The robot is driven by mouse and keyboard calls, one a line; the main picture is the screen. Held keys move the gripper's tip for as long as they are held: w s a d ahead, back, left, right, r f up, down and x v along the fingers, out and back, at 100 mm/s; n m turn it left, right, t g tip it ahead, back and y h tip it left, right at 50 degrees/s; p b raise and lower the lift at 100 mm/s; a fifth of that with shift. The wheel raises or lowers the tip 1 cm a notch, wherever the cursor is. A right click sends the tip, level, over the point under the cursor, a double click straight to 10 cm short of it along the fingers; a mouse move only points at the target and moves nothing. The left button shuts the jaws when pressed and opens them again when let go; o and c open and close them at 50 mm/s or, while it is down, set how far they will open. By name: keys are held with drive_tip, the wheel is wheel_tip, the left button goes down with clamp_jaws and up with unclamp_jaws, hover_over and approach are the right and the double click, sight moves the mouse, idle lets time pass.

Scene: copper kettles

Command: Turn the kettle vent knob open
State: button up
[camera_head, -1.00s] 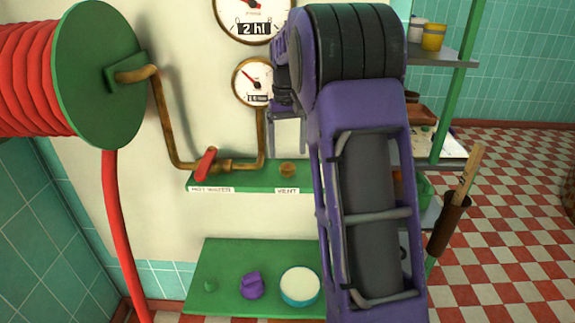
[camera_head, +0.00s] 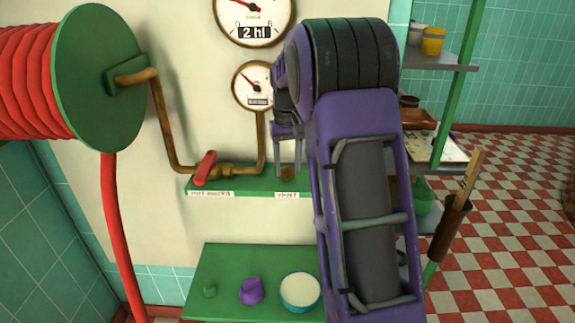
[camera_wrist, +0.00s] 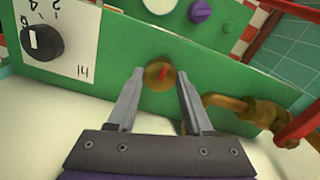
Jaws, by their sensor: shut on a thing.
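The vent knob (camera_head: 287,174) is a small round brass knob above the VENT label on the green panel ledge.
A red-handled valve (camera_head: 205,167) on a brass pipe sits left of the knob. Two gauges (camera_head: 254,86) hang above. A black dial (camera_wrist: 42,42) is beside the knob in the wrist view. A lower green shelf holds a purple object (camera_head: 252,291) and a white bowl (camera_head: 300,290).

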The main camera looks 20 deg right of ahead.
clamp_jaws()
drive_tip(key=shift+r+n+p, duration=0.15)
drive_tip(key=shift+n+p, duration=0.65)
drive_tip(key=shift+n, duration=0.2)
drive_tip(key=n+p, duration=0.2)
drive_tip(key=n, duration=0.1)
drive_tip(key=shift+n, duration=0.3)
drive_tip(key=n+p, duration=0.1)
drive_tip(key=n, duration=0.2)
drive_tip(key=shift+p, duration=0.4)
drive_tip(key=shift+n+p, duration=0.6)
drive_tip(key=shift+n, duration=1)
drive_tip(key=o, duration=1)
unclamp_jaws()
